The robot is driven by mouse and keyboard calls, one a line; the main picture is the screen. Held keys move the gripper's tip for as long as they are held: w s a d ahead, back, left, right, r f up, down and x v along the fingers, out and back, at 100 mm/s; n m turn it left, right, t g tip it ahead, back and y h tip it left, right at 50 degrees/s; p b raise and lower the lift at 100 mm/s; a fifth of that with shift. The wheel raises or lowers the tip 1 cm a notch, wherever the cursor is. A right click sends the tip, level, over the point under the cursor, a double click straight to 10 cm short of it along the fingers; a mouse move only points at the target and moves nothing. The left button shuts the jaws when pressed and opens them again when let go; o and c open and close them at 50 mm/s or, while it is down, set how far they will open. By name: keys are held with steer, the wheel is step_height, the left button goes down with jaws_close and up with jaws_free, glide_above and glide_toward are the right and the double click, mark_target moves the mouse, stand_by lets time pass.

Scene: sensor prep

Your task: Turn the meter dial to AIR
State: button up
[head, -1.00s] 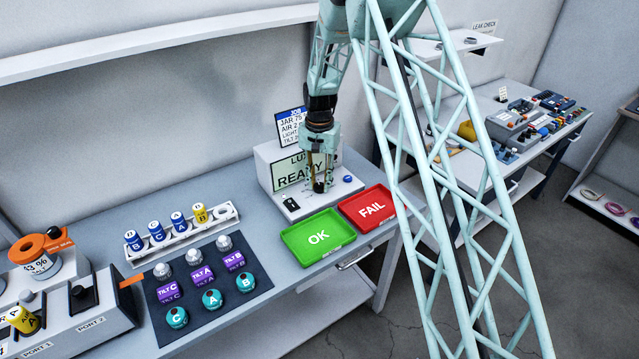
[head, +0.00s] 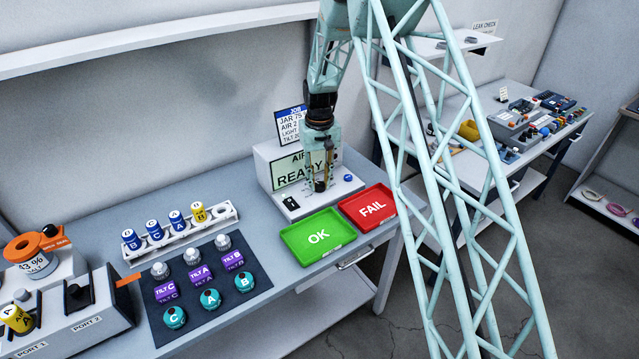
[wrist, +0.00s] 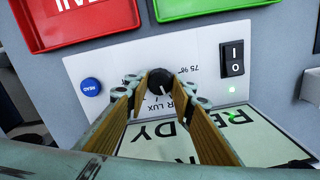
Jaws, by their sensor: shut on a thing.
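The meter (head: 346,187) is a pale box on the bench, with a tilted screen (head: 290,174) that shows AIR and READY. Its dial (wrist: 160,80) is a small black knob with a white mark, on the white panel in the wrist view. My gripper (head: 320,187) points down over this panel. In the wrist view its two fingers close on the dial from both sides. The fingers partly cover the printed dial labels; LUX and 75 % can be read.
A blue READ button (wrist: 91,86) and a black rocker switch (wrist: 232,58) with a green light flank the dial. The green OK tray (head: 318,236) and red FAIL tray (head: 367,207) lie in front. A dark mat (head: 205,315) with several sensors is at left.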

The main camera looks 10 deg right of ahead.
mark_target(319, 184)
steer(key=shift+n, duration=0.5)
steer(key=o, duration=0.8)
steer(key=shift+o, duration=0.2)
steer(key=shift+r, duration=0.1)
step_height(319, 184, up, 12)
stand_by(0.5)
stand_by(0.4)
